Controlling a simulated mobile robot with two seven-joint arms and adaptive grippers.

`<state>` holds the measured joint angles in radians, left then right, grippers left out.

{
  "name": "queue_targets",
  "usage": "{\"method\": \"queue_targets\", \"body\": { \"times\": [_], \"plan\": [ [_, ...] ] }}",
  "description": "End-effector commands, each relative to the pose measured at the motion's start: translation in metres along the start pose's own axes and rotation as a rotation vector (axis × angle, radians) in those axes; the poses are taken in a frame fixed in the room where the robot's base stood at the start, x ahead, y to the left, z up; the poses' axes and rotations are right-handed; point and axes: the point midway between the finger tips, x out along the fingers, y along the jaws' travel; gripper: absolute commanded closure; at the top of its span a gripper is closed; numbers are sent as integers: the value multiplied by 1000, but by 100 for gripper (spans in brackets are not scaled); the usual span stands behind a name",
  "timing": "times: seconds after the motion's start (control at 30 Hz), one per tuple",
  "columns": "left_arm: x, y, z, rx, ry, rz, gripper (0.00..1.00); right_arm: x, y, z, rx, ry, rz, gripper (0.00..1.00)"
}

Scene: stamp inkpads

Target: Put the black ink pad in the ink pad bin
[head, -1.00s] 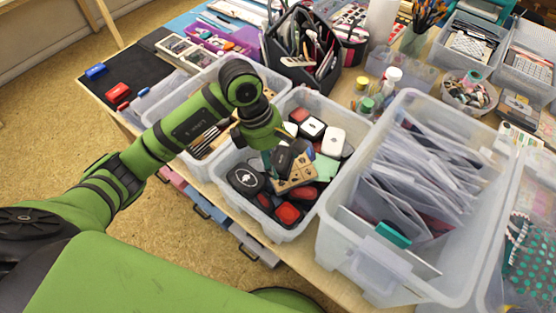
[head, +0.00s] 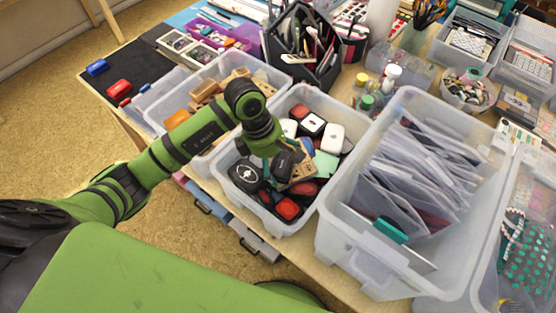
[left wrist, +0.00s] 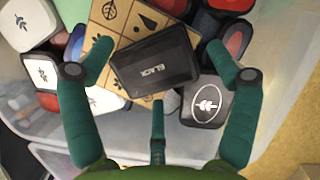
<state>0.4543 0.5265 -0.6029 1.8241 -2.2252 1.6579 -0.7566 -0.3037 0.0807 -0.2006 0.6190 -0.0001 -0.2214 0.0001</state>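The black ink pad (left wrist: 155,60), a dark block lettered "BLACK", lies on a wooden stamp block (left wrist: 107,13) in the left wrist view. In the head view the black ink pad (head: 284,164) is partly hidden under my left gripper (head: 268,150). My left gripper's fingers (left wrist: 157,62) are spread around the pad, with a small gap at its right side; firm contact does not show. The pad is over a clear bin (head: 275,226) holding several ink pads and stamps, which looks like the ink pad bin. My right gripper is not in view.
A clear bin with wooden blocks (head: 150,115) stands to the left, and a larger bin of plastic sleeves (head: 330,245) stands close on the right. A dark mat (head: 128,62) carries red and blue pads. A black caddy (head: 331,78) stands behind.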

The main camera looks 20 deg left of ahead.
Motion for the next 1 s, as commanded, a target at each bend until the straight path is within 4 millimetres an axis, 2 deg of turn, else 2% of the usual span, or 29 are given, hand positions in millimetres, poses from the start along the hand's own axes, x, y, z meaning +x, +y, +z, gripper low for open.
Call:
{"method": "queue_targets", "body": {
  "times": [0.2,0.27,0.37,0.8,1.0],
  "plan": [
    [-1,0,0,0,0,0,11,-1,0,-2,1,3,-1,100],
    [-4,0,1,0,-1,0,11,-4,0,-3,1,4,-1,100],
    [-12,1,0,0,0,3,11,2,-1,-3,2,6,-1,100],
    [-100,1,0,1,1,6,11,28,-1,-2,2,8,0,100],
    [-120,0,1,0,0,1,11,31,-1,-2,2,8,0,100]
  ]
}}
